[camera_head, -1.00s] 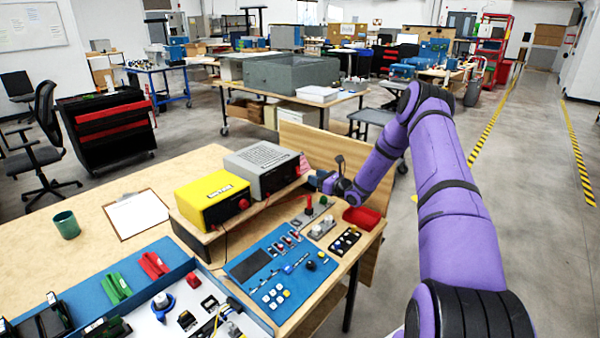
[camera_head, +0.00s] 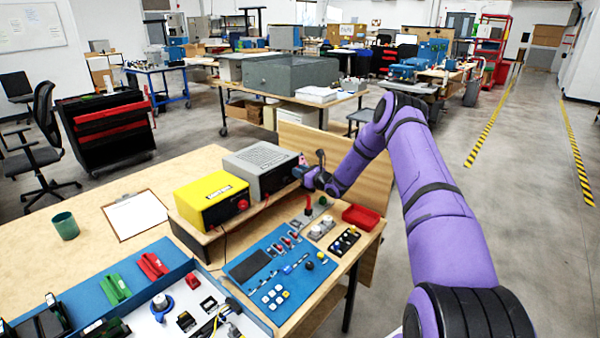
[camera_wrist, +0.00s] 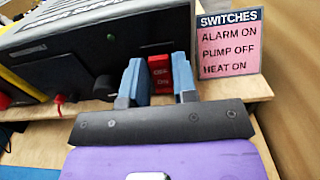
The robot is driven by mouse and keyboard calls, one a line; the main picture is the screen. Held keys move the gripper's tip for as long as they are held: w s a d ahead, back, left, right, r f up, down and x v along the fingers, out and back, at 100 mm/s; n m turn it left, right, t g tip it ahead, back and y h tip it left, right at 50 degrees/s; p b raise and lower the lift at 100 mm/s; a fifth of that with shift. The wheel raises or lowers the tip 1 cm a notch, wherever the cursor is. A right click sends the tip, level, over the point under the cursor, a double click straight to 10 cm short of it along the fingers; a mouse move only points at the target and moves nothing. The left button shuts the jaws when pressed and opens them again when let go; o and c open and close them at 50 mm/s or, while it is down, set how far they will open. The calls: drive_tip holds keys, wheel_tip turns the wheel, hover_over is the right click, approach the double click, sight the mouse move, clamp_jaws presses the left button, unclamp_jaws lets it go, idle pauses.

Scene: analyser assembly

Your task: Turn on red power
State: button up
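The red power switch (camera_wrist: 160,72) is on the front of a grey power unit (camera_wrist: 95,48), near its right end. My gripper (camera_wrist: 158,78) is at that front, with its two blue-grey fingers spread, one on each side of the switch. The switch shows between the fingers; whether they touch it I cannot tell. In the head view the grey unit (camera_head: 262,158) stands on a wooden shelf, and my gripper (camera_head: 299,171) is at its right front corner. The switch is hidden there.
A pink card (camera_wrist: 229,45) headed SWITCHES stands just right of the switch. A yellow unit (camera_head: 212,194) stands left of the grey one. A blue control panel (camera_head: 262,262) and a red tray (camera_head: 361,217) lie in front. A wooden board rises behind.

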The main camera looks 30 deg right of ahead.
clamp_jaws()
drive_tip(key=shift+s+f+t+y, duration=0.15)
drive_tip(key=shift+t+y, duration=0.15)
drive_tip(key=shift+t, duration=0.55)
drive_tip(key=shift+w+f+t+y, duration=0.15)
drive_tip(key=shift+t+y, duration=0.15)
drive_tip(key=shift+t, duration=0.5)
drive_tip(key=shift+s+f+t+y, duration=0.15)
drive_tip(key=shift+t+y, duration=0.15)
drive_tip(key=shift+t, duration=0.55)
drive_tip(key=shift+o, duration=2.3)
unclamp_jaws()
drive_tip(key=shift+d, duration=0.1)
